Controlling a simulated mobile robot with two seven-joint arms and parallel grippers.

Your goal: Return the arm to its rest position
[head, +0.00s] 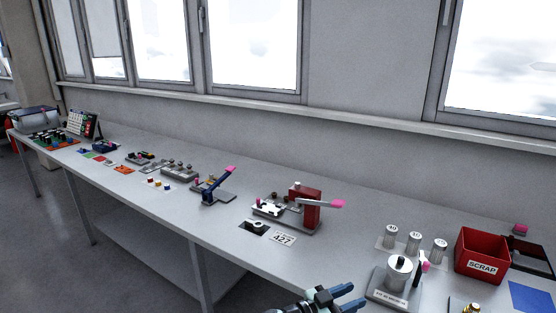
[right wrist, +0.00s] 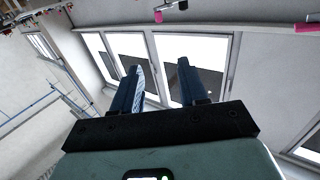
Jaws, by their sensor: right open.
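My right gripper (head: 345,298) shows at the bottom of the head view, in front of the bench's near edge. In the right wrist view its two dark blue fingers (right wrist: 158,88) stand apart with nothing between them, so it is open and empty. The wrist view is tilted and looks past the fingers toward the wall and windows. My left gripper is not in either view.
The long grey bench (head: 215,222) carries a red scrap bin (head: 480,250), metal cylinders (head: 414,242), a weighing fixture (head: 398,272), a red press with a pink-tipped lever (head: 306,207) and a blue lever tool (head: 214,187). Windows (head: 255,45) line the wall behind.

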